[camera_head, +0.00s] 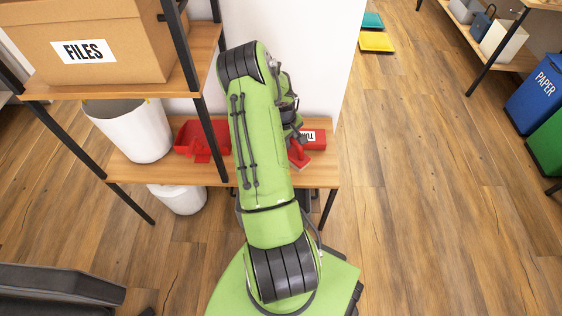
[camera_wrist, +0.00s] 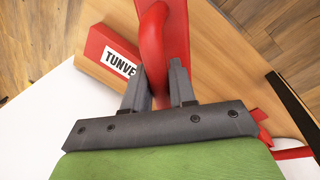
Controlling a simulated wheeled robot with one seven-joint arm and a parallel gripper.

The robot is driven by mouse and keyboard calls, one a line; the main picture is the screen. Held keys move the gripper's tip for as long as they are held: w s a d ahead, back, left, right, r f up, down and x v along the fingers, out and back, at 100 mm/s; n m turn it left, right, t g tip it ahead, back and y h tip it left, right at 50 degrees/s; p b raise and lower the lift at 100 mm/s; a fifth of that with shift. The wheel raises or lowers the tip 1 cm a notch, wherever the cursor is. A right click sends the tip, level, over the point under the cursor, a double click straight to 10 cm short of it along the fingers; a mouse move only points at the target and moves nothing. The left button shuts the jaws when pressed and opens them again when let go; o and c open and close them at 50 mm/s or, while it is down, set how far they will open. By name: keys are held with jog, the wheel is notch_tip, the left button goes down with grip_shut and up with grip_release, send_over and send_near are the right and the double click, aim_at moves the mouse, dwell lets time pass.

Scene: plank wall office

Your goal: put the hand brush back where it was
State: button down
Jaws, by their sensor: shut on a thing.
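The red hand brush (camera_head: 299,157) shows in the head view just right of my arm, at the lower wooden shelf. In the wrist view its red handle (camera_wrist: 153,40) runs up between the fingers. My gripper (camera_wrist: 160,78) is shut on this handle. In the head view my gripper is mostly hidden behind my green arm. I cannot tell whether the brush touches the shelf.
A red box (camera_head: 316,140) marked with a white label stands right of the brush on the lower shelf (camera_head: 322,178). A red dustpan (camera_head: 196,141) and a white bin (camera_head: 128,128) are left of my arm. A FILES carton (camera_head: 125,60) sits above. A dark shelf post (camera_head: 205,115) stands left.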

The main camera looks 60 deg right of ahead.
aim_at(289, 155)
notch_tip(289, 155, down, 9)
jog(key=b, duration=0.2)
jog(key=shift+s+r+b, duration=0.1)
jog(key=shift+r+b, duration=0.05)
jog(key=shift+b, duration=0.15)
jog(key=c, duration=0.9)
grip_release()
jog(key=r+p, duration=0.1)
jog(key=r, duration=0.2)
jog(key=a+r+p, duration=0.1)
jog(key=r, duration=0.3)
jog(key=a+r+p, duration=0.1)
jog(key=r, duration=0.3)
jog(key=shift+w+r+p, duration=0.2)
jog(key=shift+w+p, duration=0.15)
jog(key=shift+p, duration=0.05)
jog(key=shift+w+a+r, duration=0.1)
jog(key=shift+a+r, duration=0.05)
jog(key=shift+r, duration=0.35)
